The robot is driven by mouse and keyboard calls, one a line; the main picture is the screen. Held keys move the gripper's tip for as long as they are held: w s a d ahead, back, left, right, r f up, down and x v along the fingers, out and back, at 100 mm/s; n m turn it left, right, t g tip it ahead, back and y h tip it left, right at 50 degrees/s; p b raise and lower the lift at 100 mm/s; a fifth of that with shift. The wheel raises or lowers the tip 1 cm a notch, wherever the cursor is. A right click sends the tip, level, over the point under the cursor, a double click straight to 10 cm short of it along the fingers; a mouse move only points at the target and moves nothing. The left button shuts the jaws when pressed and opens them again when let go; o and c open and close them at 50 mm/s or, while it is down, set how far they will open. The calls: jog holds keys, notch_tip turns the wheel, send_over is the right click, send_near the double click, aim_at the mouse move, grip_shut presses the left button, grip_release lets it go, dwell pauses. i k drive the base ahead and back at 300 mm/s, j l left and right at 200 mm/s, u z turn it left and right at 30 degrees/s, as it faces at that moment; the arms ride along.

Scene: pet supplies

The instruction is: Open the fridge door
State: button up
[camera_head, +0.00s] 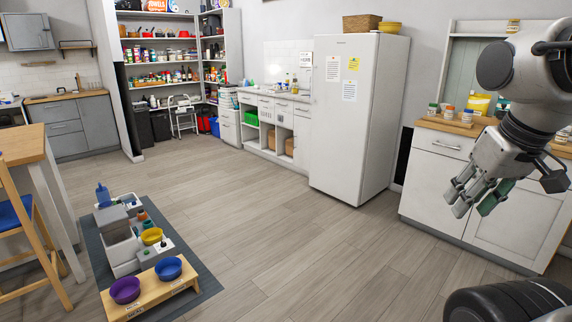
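The fridge (345,120) is tall and white and stands against the back wall, right of the middle. Its door is shut, and several paper notes are stuck on the front. I cannot make out a handle clearly. My gripper (472,205) hangs at the right, pointing down and left in front of the white cabinet. It is well apart from the fridge. Its fingers look spread, with nothing held between them.
A white cabinet (440,185) with a wooden top and jars stands right of the fridge. A grey mat (195,265) with pet bowls on a wooden stand lies at lower left, near a table and chair (30,240). The wooden floor (300,245) before the fridge is clear.

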aim_at(341, 111)
jog(key=i+z, duration=0.3)
jog(key=i, duration=2.35)
jog(key=i+u, duration=0.1)
jog(key=i, duration=0.45)
jog(key=i+l+u, duration=0.15)
jog(key=i, duration=0.35)
jog(key=i+l+u, duration=0.1)
jog(key=i, duration=0.45)
jog(key=i+l+u, duration=0.15)
jog(key=i, duration=0.35)
jog(key=i+l+u, duration=0.2)
jog(key=i, duration=0.2)
jog(key=i+l+u, duration=0.2)
jog(key=i+l, duration=0.15)
